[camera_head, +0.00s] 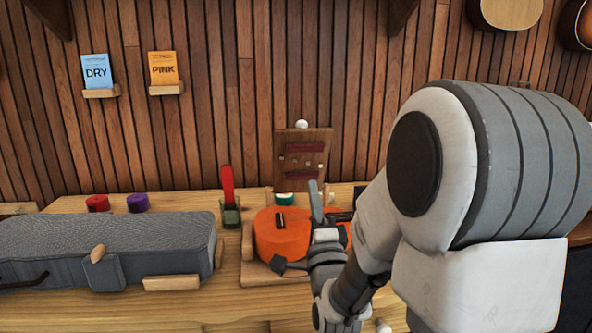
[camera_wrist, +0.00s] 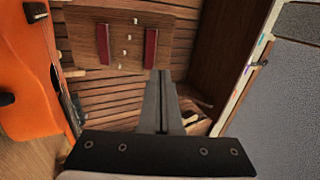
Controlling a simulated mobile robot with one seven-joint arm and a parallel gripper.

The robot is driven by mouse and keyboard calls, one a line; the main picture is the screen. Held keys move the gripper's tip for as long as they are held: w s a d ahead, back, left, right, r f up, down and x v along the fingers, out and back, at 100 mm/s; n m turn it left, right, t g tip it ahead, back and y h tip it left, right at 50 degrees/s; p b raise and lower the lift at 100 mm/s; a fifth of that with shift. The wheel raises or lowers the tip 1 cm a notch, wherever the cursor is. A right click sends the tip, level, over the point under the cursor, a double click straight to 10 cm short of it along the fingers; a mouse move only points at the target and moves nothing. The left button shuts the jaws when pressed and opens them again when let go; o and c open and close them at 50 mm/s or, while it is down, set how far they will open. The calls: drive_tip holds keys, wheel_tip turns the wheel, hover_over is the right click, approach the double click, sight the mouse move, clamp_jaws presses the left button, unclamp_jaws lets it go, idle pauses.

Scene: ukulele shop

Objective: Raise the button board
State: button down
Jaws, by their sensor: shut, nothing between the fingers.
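The button board (camera_head: 303,136) is a brown wooden panel with two dark red strips and several small pale buttons. It stands near the plank wall behind the orange ukulele, with a white ball (camera_head: 302,124) at its top edge. In the wrist view the board (camera_wrist: 84,30) fills the upper left, turned so its strips run upright. My gripper (camera_head: 314,184) is shut and empty, its fingers pointing up in front of the board's lower right part. In the wrist view its fingertips (camera_wrist: 162,73) lie just below the right red strip. I cannot tell whether they touch the board.
The orange ukulele body (camera_head: 280,236) lies on the bench in front of the board. A grey case (camera_head: 110,240) lies to the left. A glass with a red tool (camera_head: 230,210) and red and purple lids (camera_head: 138,203) stand behind. My arm hides the right side.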

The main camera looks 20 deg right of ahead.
drive_tip(key=p, duration=0.4)
approach(302, 123)
drive_tip(key=w, duration=0.1)
drive_tip(key=w+d, duration=0.1)
drive_tip(key=w, duration=0.1)
drive_tip(key=shift+w+r, duration=0.1)
drive_tip(key=shift+w, duration=0.15)
drive_tip(key=shift+r, duration=0.1)
drive_tip(key=shift+w+d+r+p, duration=0.1)
drive_tip(key=shift+w+r+p, duration=0.15)
drive_tip(key=shift+p, duration=0.35)
drive_tip(key=w+r+p, duration=0.1)
drive_tip(key=p, duration=0.1)
drive_tip(key=w+r+g+p, duration=0.1)
drive_tip(key=p, duration=0.1)
drive_tip(key=w+d+r+g+p, duration=0.1)
drive_tip(key=w+p, duration=0.1)
drive_tip(key=shift+w+d+r+y, duration=0.1)
drive_tip(key=shift+r+y, duration=0.15)
drive_tip(key=shift+y, duration=0.05)
drive_tip(key=w+d+g+y+p, duration=0.1)
drive_tip(key=w+d+g+p, duration=0.1)
drive_tip(key=w+g+p, duration=0.2)
drive_tip(key=shift+w+r+g+p, duration=0.3)
drive_tip(key=shift+w+g+p, duration=0.1)
drive_tip(key=shift+w+p, duration=1.55)
